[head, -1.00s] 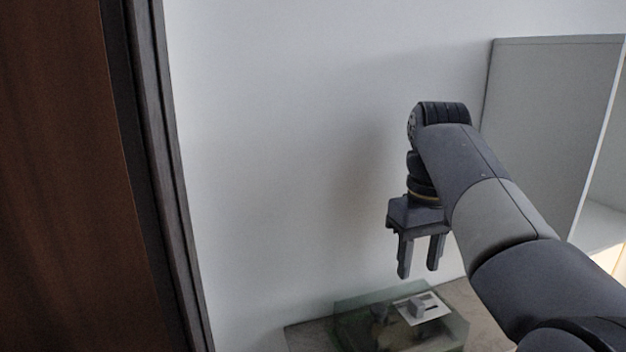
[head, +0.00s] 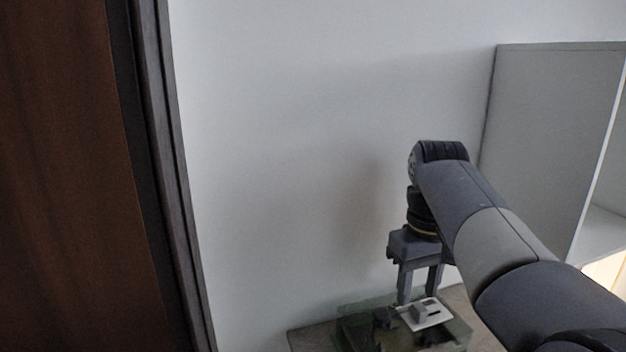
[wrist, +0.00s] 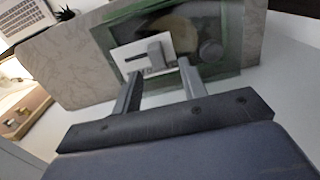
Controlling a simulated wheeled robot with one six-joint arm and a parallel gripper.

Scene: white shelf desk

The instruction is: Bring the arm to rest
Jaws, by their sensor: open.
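My gripper (head: 419,300) points down at the end of my arm, its two fingers apart and nothing seen between them. In the head view it is just above and behind a dark green, see-through tray (head: 360,339) on the desk top. A white plate with a grey block (head: 428,314) on it shows at the tray. In the wrist view the gripper (wrist: 157,72) fingers reach toward this white plate (wrist: 128,52). I cannot tell how far the fingertips are from it.
A grey shelf unit (head: 545,130) stands at the right and a brown wooden panel (head: 60,180) at the left. The wrist view shows a laptop (wrist: 22,18), a small dark plant (wrist: 64,14) and a wooden box (wrist: 28,112). The desk top (wrist: 70,65) is bare beside the tray.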

